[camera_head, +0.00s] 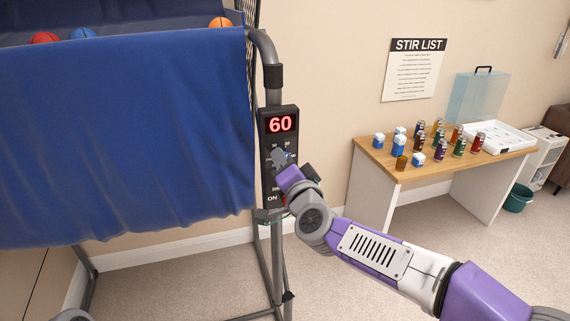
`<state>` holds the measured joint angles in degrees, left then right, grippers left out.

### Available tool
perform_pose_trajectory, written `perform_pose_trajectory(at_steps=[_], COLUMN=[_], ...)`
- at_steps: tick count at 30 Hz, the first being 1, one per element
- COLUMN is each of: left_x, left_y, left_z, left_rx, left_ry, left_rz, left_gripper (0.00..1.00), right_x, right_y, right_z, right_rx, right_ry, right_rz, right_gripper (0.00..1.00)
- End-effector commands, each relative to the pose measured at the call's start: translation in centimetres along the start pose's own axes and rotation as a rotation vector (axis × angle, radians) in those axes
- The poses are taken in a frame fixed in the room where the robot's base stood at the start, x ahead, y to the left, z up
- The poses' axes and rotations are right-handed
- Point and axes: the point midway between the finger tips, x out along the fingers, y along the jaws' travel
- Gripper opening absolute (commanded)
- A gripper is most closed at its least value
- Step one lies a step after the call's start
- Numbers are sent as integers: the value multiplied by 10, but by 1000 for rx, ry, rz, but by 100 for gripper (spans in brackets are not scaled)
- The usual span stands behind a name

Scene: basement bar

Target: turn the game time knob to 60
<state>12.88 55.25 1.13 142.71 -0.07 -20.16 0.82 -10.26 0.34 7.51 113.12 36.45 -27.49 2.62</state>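A dark control box (265,130) is fixed to the post of the basketball arcade game. Its red display (281,124) reads 60. Small white marks and an "ON" label show lower on its face. My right gripper (282,157) is at the middle of the box face, where the dial marks are. My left gripper is not in view.
The game's blue cloth (120,135) hangs left of the box, with several balls above it. Grey metal legs (278,265) stand below. At right, a wooden-topped table (375,160) holds bottles, small cartons and a white tray. Open carpet (190,285) lies in front.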

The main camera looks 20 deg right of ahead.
Motion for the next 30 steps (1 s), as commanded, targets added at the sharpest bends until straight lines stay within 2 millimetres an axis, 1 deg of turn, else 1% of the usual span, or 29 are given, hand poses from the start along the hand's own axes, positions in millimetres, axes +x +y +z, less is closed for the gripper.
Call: perform_pose_trajectory(at_steps=[1,3,4,11,14,17,24,27,30], left_x=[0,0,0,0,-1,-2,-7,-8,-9], left_y=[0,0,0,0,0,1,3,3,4], left_z=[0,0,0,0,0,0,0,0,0], left_rx=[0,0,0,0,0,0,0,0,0], left_ry=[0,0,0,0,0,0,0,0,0], left_rz=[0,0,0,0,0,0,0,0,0], left_gripper=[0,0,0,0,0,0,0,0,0], right_x=[0,0,0,0,-4,-16,-55,-66,-73], right_y=[0,0,0,0,-1,-1,-2,-1,-1], right_z=[0,0,0,0,-1,-1,-1,-1,-1], right_rx=[0,0,0,-1,-1,-1,-2,-1,0], right_ry=[0,0,0,1,1,1,2,1,1], right_rz=[0,0,0,0,-1,-2,-3,-1,-1], right_gripper=[49,60,61,61,61,61,61,61,61])
